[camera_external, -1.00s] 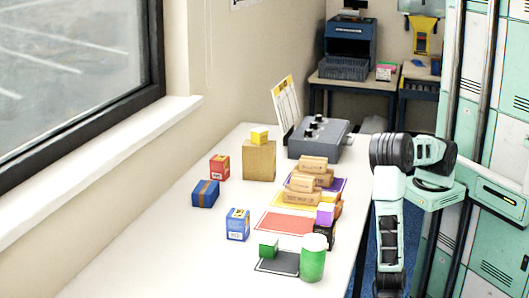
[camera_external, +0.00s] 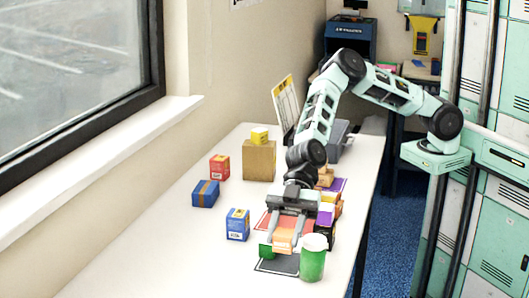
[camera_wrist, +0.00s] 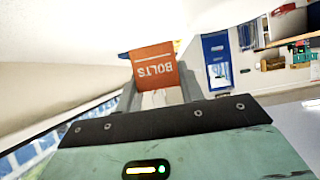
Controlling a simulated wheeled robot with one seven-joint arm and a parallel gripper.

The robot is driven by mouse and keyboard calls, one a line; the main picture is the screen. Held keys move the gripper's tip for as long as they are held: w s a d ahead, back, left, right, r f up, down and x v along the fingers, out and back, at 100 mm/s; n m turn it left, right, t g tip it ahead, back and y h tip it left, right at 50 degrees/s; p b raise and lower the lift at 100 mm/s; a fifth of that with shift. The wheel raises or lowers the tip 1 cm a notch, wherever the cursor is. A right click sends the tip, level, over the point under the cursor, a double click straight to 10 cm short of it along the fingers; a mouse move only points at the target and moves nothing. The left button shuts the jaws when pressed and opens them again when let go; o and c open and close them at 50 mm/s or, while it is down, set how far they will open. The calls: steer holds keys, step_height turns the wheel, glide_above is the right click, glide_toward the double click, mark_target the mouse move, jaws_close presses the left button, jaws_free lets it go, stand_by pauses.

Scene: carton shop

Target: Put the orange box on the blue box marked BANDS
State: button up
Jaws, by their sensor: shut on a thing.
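My gripper (camera_external: 284,240) is shut on an orange box (camera_external: 284,238), over the front mats on the table. In the wrist view the orange box (camera_wrist: 155,65) sits between the fingers, with "BOLTS" upside down on its face. A blue box (camera_external: 237,226) with a white label and yellow patch stands left of the gripper, apart from it. Another blue box (camera_external: 205,194) with a brown band lies farther back to the left. The lettering on both is too small to read, so I cannot tell which is marked BANDS.
A green cylinder (camera_external: 313,259) and a green box (camera_external: 266,251) are close to the gripper. Purple and orange boxes stand to its right. A red box (camera_external: 219,167) and a brown carton (camera_external: 259,160) bearing a yellow box (camera_external: 260,135) are farther back. The table's left front is clear.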

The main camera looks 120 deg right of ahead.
steer(key=w+d+r, duration=0.1)
steer(key=d+r, duration=0.2)
steer(key=d, duration=1.1)
step_height(320, 180, up, 4)
steer(key=f+p, duration=0.1)
glide_above(238, 212)
step_height(238, 212, down, 9)
steer(key=shift+w+a+f+p, duration=0.1)
steer(key=shift+a+p, duration=0.05)
steer(key=shift+p, duration=0.9)
steer(key=o, duration=1.1)
steer(key=b+v, duration=0.2)
steer(key=v, duration=1)
